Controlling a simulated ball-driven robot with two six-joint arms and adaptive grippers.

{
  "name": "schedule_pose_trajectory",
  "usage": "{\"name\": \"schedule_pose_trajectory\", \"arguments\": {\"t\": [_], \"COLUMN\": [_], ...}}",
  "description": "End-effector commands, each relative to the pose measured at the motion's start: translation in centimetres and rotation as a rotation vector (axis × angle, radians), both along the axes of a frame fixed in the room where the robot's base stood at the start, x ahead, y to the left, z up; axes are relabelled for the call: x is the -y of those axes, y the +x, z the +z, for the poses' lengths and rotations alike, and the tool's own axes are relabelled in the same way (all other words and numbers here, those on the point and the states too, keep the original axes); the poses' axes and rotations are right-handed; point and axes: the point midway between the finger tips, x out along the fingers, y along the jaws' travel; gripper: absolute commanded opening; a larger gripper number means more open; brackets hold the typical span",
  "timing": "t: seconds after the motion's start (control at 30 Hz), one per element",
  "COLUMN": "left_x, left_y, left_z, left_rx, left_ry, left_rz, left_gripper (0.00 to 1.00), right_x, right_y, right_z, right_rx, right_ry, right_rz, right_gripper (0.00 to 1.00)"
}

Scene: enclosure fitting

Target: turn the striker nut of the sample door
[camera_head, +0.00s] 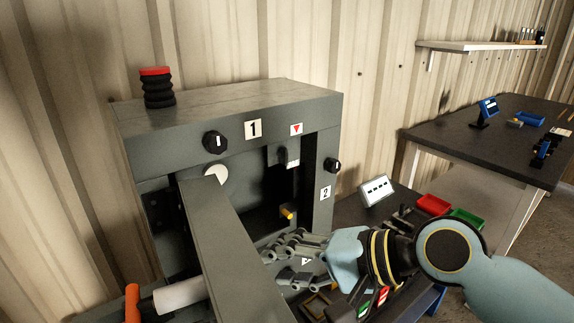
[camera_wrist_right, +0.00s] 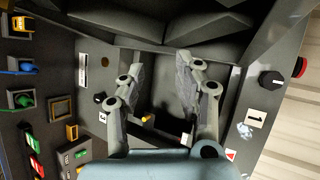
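A dark grey enclosure (camera_head: 228,112) stands in the middle of the head view. A long grey panel (camera_head: 232,250), which looks like its open door, juts toward me. A small yellow-orange part (camera_head: 287,212) sits inside the opening; it also shows in the right wrist view (camera_wrist_right: 147,118). I cannot tell for sure whether it is the striker nut. My right gripper (camera_head: 272,253) is in front of the enclosure's lower right, beside the panel. In the right wrist view its two fingers (camera_wrist_right: 160,68) are apart with nothing held between them. My left gripper is not in view.
Black knobs sit by the label 1 (camera_head: 215,142) and the label 2 (camera_head: 332,164). A red-topped black stack (camera_head: 157,88) stands on the enclosure. Red (camera_head: 433,204) and green (camera_head: 467,219) trays lie to the right. A dark table (camera_head: 490,140) is behind them.

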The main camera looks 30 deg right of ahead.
Motion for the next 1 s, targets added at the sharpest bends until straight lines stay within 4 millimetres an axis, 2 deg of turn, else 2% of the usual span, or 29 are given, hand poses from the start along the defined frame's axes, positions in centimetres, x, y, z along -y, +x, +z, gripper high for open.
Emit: {"name": "schedule_pose_trajectory", "arguments": {"t": [0.07,0.17,0.2,0.3,0.4,0.5,0.57,1.0], "left_x": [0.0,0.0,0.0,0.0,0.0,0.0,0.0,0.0], "left_y": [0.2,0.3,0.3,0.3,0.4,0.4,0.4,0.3], "left_z": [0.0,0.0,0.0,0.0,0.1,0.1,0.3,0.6], "left_rx": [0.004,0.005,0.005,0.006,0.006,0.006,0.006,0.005], "left_ry": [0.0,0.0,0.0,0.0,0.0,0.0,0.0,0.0], "left_rz": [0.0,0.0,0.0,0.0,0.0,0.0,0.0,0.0], "left_gripper": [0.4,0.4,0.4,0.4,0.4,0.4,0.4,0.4], "right_x": [1.1,4.4,6.1,10.2,13.1,14.4,14.6,13.3], "right_y": [3.2,7.4,8.8,11.3,12.6,13.5,14.1,22.0], "right_z": [1.8,4.0,4.5,5.2,5.2,5.1,5.2,5.1], "right_rx": [-0.034,-0.104,-0.133,-0.186,-0.216,-0.228,-0.229,-0.231], "right_ry": [0.3,0.742,0.907,1.241,1.449,1.547,1.566,1.562], "right_rz": [-0.153,-0.374,-0.456,-0.62,-0.72,-0.766,-0.774,-0.77], "right_gripper": [0.34,0.34,0.34,0.34,0.34,0.34,0.34,0.34]}}
